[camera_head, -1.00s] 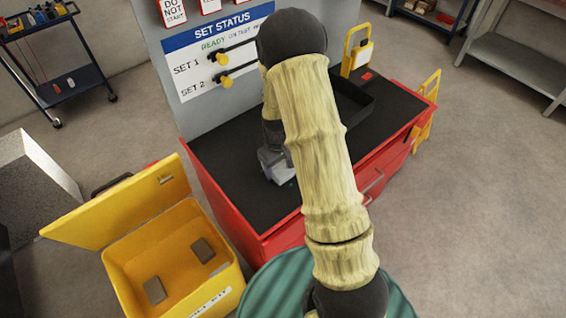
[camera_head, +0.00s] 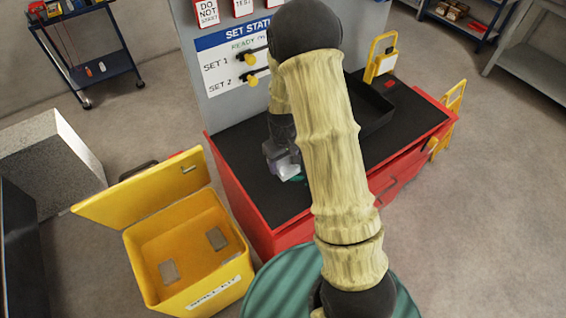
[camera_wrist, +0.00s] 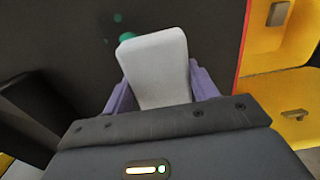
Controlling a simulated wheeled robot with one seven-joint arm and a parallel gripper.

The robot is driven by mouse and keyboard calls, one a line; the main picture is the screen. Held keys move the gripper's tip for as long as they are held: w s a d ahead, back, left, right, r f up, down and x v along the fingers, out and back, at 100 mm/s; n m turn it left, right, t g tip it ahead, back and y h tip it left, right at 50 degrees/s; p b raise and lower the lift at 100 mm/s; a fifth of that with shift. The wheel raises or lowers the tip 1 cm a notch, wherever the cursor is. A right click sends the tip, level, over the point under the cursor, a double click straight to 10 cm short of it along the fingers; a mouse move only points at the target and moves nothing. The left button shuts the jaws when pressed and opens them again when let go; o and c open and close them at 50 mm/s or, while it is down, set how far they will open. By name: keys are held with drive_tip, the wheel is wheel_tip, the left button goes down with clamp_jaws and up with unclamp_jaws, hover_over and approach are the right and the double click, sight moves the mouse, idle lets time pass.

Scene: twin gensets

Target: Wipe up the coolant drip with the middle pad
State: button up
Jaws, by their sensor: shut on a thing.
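My gripper (camera_head: 280,158) is shut on a light grey pad (camera_wrist: 158,65). The purple fingers grip it from both sides in the wrist view, and the pad's far end sticks out past them. In the head view the pad (camera_head: 288,172) is low over the black top of the red cabinet (camera_head: 250,190). The green coolant drip (camera_wrist: 127,37) shows just beyond the pad's far edge in the wrist view, with smaller green spots farther off. A sliver of the drip (camera_head: 299,179) shows beside the pad in the head view. I cannot tell whether the pad touches the worktop.
Two grey pads (camera_head: 168,271) (camera_head: 216,238) lie apart in the open yellow bin (camera_head: 190,290) left of the cabinet. A black tray (camera_head: 378,108) sits at the worktop's back right. My arm hides part of the worktop.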

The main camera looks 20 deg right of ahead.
drive_tip(key=r, duration=0.1)
drive_tip(key=r+p, duration=0.1)
drive_tip(key=shift+d+r, duration=0.2)
drive_tip(key=shift+r, duration=0.1)
drive_tip(key=shift+r+p, duration=0.15)
drive_tip(key=shift+p, duration=0.2)
drive_tip(key=shift+a, duration=0.2)
drive_tip(key=shift+s, duration=0.1)
